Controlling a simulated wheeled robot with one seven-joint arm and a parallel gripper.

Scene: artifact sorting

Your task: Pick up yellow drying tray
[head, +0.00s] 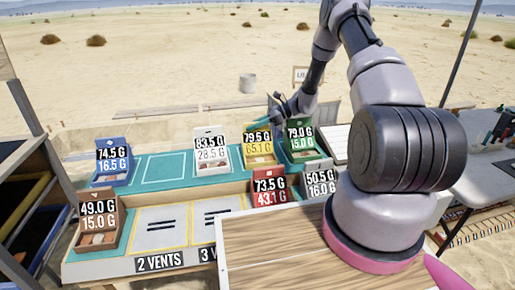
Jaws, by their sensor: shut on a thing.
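The yellow drying tray (259,160) stands in the back row on the teal strip of the sorting table, between a white tray and a green tray. Its upper part is hidden behind a label reading 79.5 G and 65.1 G. My gripper (277,112) is at the tray's back edge, reaching down from the upper right. It is shut on the yellow tray, though the fingertips are small and partly hidden by the labels. I cannot tell whether the tray is lifted off the table.
The white tray (211,158) is close on the left and the green tray (303,156) close on the right. An outlined teal space (164,170) is empty. A wooden board (280,250) lies in front.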

